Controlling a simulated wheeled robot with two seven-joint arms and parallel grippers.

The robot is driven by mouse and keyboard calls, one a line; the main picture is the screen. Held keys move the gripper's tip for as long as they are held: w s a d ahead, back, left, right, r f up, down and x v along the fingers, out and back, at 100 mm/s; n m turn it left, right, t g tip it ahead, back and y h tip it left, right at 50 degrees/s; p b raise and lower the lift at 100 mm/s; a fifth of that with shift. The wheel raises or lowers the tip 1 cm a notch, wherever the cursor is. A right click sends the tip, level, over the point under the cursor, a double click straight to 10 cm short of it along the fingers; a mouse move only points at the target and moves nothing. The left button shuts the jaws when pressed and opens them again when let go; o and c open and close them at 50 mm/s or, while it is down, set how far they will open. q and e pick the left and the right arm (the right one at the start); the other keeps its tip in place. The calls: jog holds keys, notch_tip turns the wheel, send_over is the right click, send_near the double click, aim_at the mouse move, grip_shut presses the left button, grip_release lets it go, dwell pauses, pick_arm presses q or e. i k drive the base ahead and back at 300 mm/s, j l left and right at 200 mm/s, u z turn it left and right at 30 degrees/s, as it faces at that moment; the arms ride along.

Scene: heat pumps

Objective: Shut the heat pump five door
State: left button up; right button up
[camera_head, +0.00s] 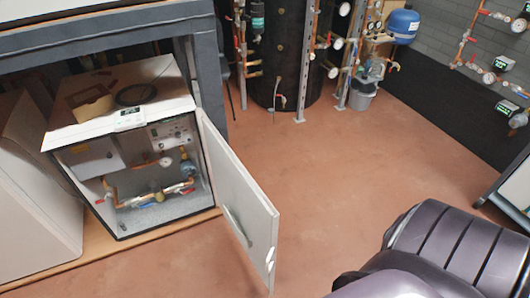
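A white cabinet (82,130), which I take for the heat pump, stands at the left under a dark grey frame. Its front is uncovered and shows copper pipes, a gauge, valves and a control panel inside. Its white door (238,195) is hinged at the cabinet's right front edge and stands wide open, swung out to the right over the floor. The door has a long grey-green handle (238,227). No number shows that I can read. A dark purple arm part of mine fills the lower right. Neither gripper is in view.
A second white cabinet (35,190) stands close at the left. A black tank (283,55), a blue vessel (403,25) and a grey bucket (362,96) stand at the back. Wall pipes with gauges (489,77) are at the right. The reddish floor (330,170) is clear right of the door.

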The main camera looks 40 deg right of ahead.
aim_at(234, 187)
jog(key=l+u, duration=0.15)
jog(key=l, duration=0.45)
jog(key=k+l+u, duration=0.15)
jog(key=l, duration=0.45)
jog(key=k+l+u, duration=0.1)
jog(key=l, duration=0.5)
